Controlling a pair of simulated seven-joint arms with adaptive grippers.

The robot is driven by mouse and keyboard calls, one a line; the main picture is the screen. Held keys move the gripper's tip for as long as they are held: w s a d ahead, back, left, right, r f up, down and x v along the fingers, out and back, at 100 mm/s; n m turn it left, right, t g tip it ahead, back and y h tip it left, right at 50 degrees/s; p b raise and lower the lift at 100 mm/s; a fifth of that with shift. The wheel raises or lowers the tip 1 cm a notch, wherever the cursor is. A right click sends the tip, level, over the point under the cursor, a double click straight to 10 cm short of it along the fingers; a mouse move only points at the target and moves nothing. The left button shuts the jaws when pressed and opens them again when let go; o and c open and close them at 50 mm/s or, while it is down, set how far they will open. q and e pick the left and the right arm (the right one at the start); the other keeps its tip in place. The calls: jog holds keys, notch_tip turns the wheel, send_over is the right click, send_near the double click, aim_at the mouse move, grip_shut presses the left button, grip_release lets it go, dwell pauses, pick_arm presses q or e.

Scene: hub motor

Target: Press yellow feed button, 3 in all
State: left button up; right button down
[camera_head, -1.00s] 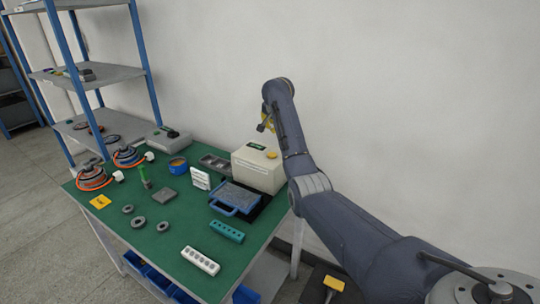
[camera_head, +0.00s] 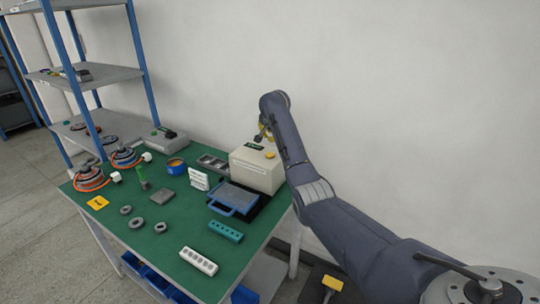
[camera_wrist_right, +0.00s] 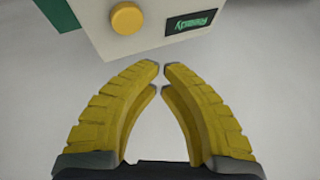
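The yellow button (camera_head: 269,155) is on the top of a cream box (camera_head: 256,172) at the back right of the green table. It also shows near the top of the right wrist view (camera_wrist_right: 127,18), beside a dark display (camera_wrist_right: 191,25) reading "Ready". My right gripper (camera_head: 262,134) is above the box, apart from the button and partly hidden by its own arm. In the wrist view its yellow fingers (camera_wrist_right: 160,66) come together at the tips, with nothing between them. My left gripper is not in view.
A blue case (camera_head: 234,198) lies in front of the box. A white rack (camera_head: 199,179), a teal block (camera_head: 226,231) and a white strip (camera_head: 199,261) stand nearby. Hub motors (camera_head: 88,179) are at the left.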

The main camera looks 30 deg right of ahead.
jog(key=shift+f, duration=2.15)
jog(key=shift+f, duration=0.95)
dwell(1.0)
jog(key=shift+r, duration=0.95)
jog(key=shift+r, duration=2.5)
